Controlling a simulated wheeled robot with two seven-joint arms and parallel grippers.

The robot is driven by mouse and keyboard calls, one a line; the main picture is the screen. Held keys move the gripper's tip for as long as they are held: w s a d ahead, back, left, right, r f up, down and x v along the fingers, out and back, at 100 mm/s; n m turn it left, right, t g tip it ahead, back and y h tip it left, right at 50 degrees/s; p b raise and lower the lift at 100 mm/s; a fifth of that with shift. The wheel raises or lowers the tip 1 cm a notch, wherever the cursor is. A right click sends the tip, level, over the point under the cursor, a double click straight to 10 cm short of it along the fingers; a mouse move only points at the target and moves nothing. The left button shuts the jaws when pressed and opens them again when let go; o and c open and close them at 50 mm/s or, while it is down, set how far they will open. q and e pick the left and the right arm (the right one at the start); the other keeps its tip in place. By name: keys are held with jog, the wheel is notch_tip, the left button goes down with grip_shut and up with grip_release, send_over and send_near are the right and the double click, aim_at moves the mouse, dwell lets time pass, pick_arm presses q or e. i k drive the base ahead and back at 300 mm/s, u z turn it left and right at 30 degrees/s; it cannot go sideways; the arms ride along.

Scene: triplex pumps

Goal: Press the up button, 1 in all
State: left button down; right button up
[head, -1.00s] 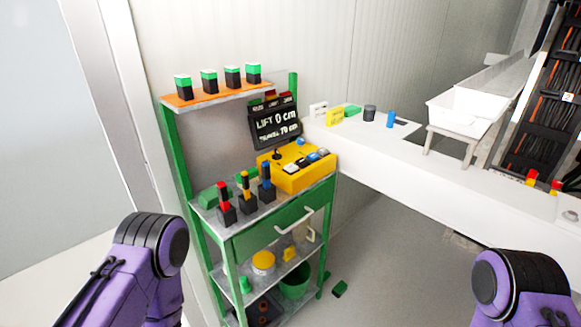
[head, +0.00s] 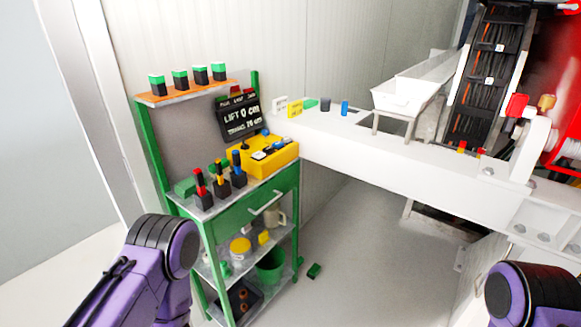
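A yellow control box (head: 262,157) with several small buttons on top sits on the green cart's upper surface. The buttons (head: 268,150) look black, white and blue; I cannot tell which is the up button at this size. A black display (head: 238,117) behind the box reads "LIFT 0 cm" above a "TRAVEL" line. My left arm comes in at the lower left and my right arm at the lower right. Both grippers are outside the view, and both visible arm parts are well apart from the box.
The green cart (head: 243,216) has several colored-handled tools on top and lower shelves with a green bucket (head: 271,266). A white beam (head: 370,160) runs right from the cart. Red machinery stands far right.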

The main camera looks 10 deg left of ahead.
aim_at(259, 155)
jog(key=z, duration=0.4)
jog(key=k, duration=0.95)
jog(key=z, duration=0.5)
jog(key=i, duration=1.15)
jog(key=u, duration=0.55)
jog(key=i, duration=1.35)
jog(key=u, duration=1.4)
jog(key=i, duration=0.5)
jog(key=u, duration=0.45)
